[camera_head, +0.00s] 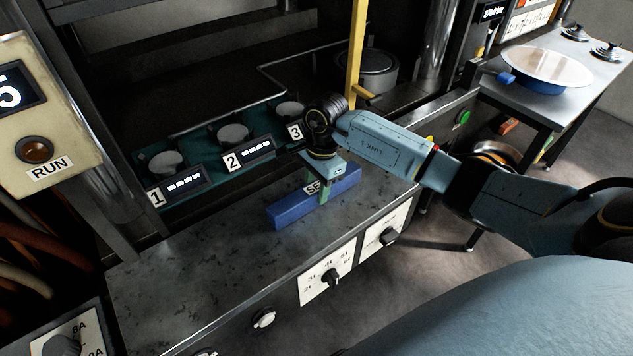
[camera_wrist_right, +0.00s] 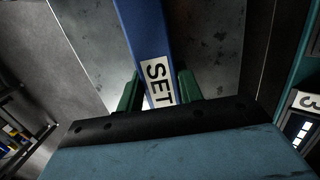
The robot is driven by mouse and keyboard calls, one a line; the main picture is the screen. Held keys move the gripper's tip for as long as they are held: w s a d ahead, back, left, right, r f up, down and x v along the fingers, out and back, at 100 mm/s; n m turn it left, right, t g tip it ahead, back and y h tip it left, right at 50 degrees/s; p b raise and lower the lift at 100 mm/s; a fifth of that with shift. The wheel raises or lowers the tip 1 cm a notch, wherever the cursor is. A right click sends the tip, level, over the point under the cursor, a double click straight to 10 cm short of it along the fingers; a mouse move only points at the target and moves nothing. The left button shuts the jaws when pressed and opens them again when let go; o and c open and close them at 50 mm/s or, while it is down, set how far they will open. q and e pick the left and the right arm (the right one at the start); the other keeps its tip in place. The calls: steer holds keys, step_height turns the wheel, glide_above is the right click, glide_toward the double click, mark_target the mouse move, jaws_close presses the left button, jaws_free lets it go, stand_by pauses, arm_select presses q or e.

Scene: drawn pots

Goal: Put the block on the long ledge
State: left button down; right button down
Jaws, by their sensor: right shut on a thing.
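The block is a long blue bar (camera_head: 290,212) with a white SET label. In the head view it is at the long grey metal ledge (camera_head: 190,270), on or just above its top; I cannot tell whether it touches. My right gripper (camera_head: 317,189) points down with green fingers on either side of the bar's middle. In the right wrist view the bar (camera_wrist_right: 143,35) runs between the green fingers of the gripper (camera_wrist_right: 158,90), shut on it at the label. My left gripper is not in view.
Behind the ledge are several round pots with labels 1, 2 and 3 (camera_head: 295,132). A yellow upright bar (camera_head: 356,50) stands behind my right wrist. A RUN panel (camera_head: 45,150) is at the left. The ledge's left part is clear.

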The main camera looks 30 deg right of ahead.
steer(key=shift+w, duration=0.1)
steer(key=c, duration=0.9)
jaws_free()
steer(key=shift+f, duration=0.1)
steer(key=r, duration=0.4)
steer(key=d+r, duration=0.1)
steer(key=r, duration=0.3)
steer(key=r+b, duration=0.1)
steer(key=r, duration=0.3)
steer(key=shift+d+r, duration=0.1)
steer(key=shift+d, duration=0.1)
